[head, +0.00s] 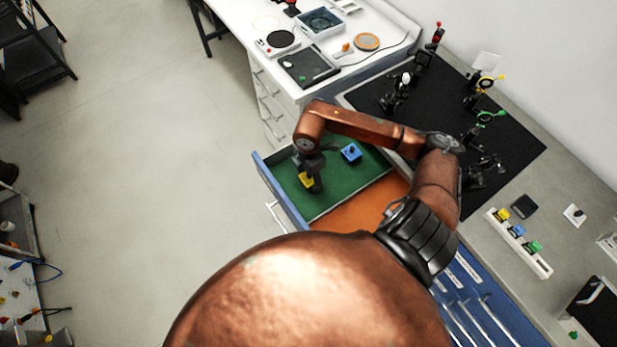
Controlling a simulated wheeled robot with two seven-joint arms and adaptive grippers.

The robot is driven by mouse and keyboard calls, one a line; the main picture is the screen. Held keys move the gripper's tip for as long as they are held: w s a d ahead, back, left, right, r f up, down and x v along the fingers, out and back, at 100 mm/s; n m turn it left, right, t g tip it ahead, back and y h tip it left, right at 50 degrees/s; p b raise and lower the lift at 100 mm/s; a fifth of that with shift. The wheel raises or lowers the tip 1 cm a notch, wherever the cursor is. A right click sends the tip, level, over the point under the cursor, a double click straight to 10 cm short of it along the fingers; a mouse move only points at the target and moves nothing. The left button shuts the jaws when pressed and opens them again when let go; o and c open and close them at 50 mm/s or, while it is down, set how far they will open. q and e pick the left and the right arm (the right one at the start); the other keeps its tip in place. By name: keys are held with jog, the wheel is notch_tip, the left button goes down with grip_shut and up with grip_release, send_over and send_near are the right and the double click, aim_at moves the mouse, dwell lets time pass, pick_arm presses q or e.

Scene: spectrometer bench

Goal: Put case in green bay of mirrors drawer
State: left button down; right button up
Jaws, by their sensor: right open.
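The mirrors drawer (277,196) is pulled out from the blue cabinet. Its green bay (340,191) is at the far end and an orange bay (378,207) is nearer. My right gripper (313,184) points down over the left part of the green bay and is open. A small yellow case (306,181) is at its fingers, partly hidden; I cannot tell whether the fingers touch it. A blue case (351,152) with a dark knob sits in the green bay, right of the gripper. My left gripper is not in view.
A white rack (519,243) with yellow, blue and green pieces stands on the grey bench. A black breadboard (521,150) with optical mounts lies behind my right arm. A white bench (236,18) with instruments is at the back.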

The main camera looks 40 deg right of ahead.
notch_tip(320, 180, up, 12)
jog(key=shift+r+p, duration=0.2)
jog(key=shift+p, duration=0.2)
dwell(0.3)
